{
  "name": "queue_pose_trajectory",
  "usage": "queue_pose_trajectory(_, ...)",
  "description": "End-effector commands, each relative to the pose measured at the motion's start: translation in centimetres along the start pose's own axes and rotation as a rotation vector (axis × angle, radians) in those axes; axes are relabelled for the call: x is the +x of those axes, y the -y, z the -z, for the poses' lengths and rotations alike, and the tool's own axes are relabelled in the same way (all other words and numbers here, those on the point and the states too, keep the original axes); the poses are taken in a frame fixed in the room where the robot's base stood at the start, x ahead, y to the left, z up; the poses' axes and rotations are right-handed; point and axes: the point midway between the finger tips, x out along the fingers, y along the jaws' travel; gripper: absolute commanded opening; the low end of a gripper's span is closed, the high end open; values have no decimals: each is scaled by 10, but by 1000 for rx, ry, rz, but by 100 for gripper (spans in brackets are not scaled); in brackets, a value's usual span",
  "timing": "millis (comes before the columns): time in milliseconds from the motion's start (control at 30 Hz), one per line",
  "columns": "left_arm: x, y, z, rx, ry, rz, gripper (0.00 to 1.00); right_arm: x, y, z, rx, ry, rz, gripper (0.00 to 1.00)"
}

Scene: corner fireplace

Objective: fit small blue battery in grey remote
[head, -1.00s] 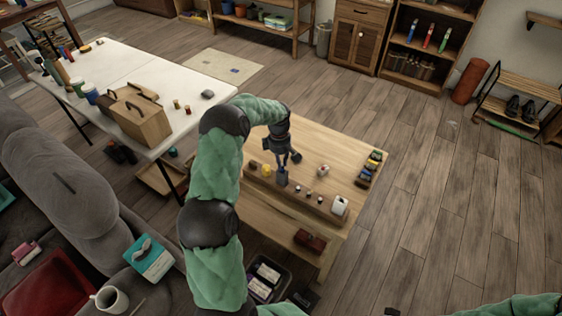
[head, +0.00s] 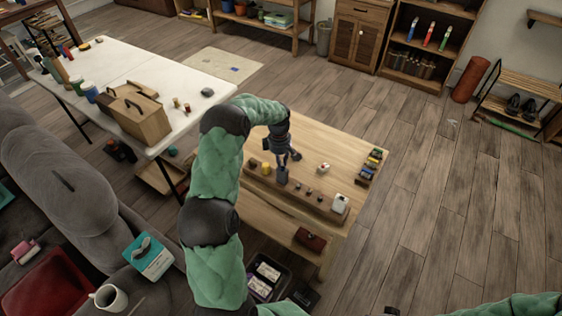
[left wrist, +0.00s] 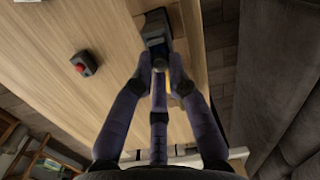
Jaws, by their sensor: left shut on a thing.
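My left gripper (head: 289,162) points down over the wooden table in the head view. In the left wrist view its fingertips (left wrist: 160,66) are close together, shut on a small dark bluish thing that looks like the small blue battery, mostly hidden by the fingers. Just past the fingertips is a dark grey block with a bluish patch (left wrist: 155,22), which may be the grey remote. In the head view a grey-blue block (head: 282,177) stands right below the gripper. I cannot tell whether the held thing touches the block. My right gripper is not clearly in view.
A white object (head: 323,168), a white box (head: 340,204) and a tray of coloured items (head: 370,166) are to the right. A dark box with a red button (left wrist: 83,64) shows in the wrist view.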

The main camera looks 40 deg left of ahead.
Motion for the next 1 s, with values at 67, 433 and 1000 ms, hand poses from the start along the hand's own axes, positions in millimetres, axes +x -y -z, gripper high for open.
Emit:
queue_pose_trajectory(67, 2, 0, 0, 0, 0, 0, 0, 1, 0, 0, 0, 0, 0, 40)
queue_pose_trajectory(433, 5, 0, 0, 0, 0, 2, 44, 2, -1, 0, 0, 0, 0, 40)
queue_pose_trajectory(1000, -19, -1, 0, 0, -1, -3, 44, 2, -1, 0, 0, 0, 0, 40)
